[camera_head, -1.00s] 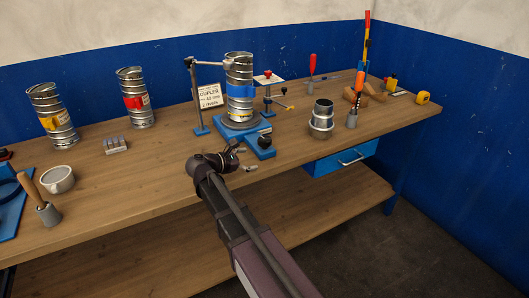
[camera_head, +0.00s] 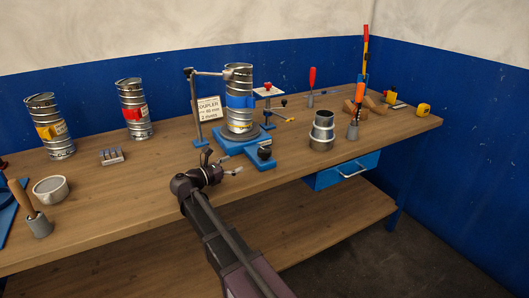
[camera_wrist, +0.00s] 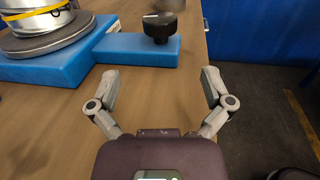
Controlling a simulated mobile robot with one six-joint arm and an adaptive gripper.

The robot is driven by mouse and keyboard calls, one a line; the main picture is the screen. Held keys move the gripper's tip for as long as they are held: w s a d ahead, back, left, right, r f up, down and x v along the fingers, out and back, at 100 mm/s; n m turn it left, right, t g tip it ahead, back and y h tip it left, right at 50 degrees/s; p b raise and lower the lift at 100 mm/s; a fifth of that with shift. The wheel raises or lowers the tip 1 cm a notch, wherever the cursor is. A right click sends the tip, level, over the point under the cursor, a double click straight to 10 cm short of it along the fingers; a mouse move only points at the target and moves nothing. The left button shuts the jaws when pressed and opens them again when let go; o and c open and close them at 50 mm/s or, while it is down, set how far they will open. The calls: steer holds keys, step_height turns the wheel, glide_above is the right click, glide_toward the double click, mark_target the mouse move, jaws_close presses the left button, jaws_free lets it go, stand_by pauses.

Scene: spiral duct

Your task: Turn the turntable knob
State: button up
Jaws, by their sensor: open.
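The turntable (camera_head: 240,133) has a blue base with a round grey plate. A silver spiral duct (camera_head: 239,85) with a blue band stands upright on the plate. The black turntable knob (camera_head: 264,152) sits on a blue arm at the front right of the base. In the wrist view the knob (camera_wrist: 160,27) stands on the end of the blue arm, ahead of my gripper and centred between its fingers. My gripper (camera_wrist: 159,88) is open and empty, apart from the knob. In the head view my gripper (camera_head: 226,162) is just left of and in front of the knob.
A metal coupler (camera_head: 322,132) stands right of the turntable. A post with a sign (camera_head: 209,108) stands at its left, and a small clamp stand (camera_head: 268,103) behind it. Two banded ducts (camera_head: 133,110) stand further left. The bench's front edge runs close to the knob.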

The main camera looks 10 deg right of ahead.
mark_target(259, 153)
steer(key=x, duration=1.3)
steer(key=shift+d, duration=0.1)
steer(key=c, duration=1)
